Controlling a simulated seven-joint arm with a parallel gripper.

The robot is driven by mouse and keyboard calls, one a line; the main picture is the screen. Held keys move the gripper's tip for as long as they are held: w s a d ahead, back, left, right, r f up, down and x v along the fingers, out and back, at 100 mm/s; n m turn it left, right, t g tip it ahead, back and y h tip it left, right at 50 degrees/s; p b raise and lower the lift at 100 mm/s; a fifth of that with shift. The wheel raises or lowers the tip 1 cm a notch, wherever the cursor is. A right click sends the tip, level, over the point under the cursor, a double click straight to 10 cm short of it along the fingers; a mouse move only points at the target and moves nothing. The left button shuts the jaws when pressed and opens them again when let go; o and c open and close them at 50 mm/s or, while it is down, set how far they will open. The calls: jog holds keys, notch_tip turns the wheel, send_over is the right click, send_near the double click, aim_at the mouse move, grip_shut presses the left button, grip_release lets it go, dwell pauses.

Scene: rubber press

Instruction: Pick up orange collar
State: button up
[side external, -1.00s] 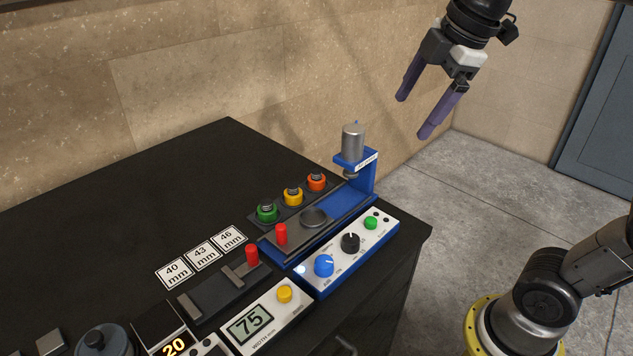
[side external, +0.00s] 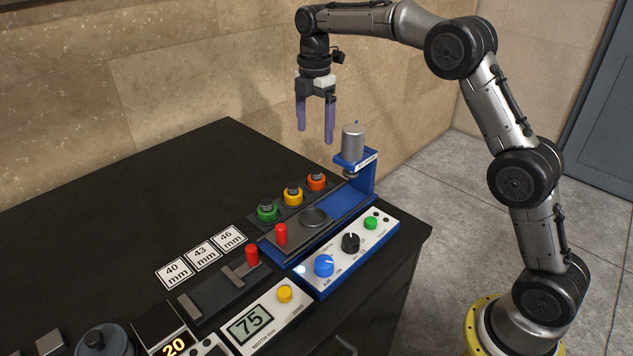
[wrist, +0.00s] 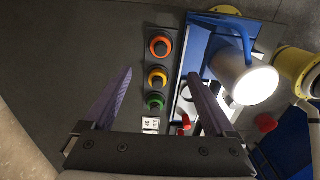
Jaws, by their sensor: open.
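The orange collar (side external: 316,182) sits at the far end of a dark rack, around a grey peg. It also shows as an orange ring in the wrist view (wrist: 160,44). A yellow collar (side external: 293,197) and a green collar (side external: 267,212) sit on the same rack, nearer the camera. My gripper (side external: 315,137) is open and empty, pointing down. It hangs in the air above the rack, near the press head. In the wrist view its purple fingers (wrist: 160,80) are spread wide, with the collars seen between and beyond them.
The blue press (side external: 372,175) with its grey cylinder (side external: 352,141) stands just right of the orange collar. A control panel (side external: 347,255) lies in front. Size cards (side external: 203,255) and a width gauge (side external: 262,325) lie left. The black table behind the rack is clear.

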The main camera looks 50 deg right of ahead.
aim_at(316, 171)
jog(key=f, duration=1.3)
jog(key=shift+d, duration=0.2)
grip_shut()
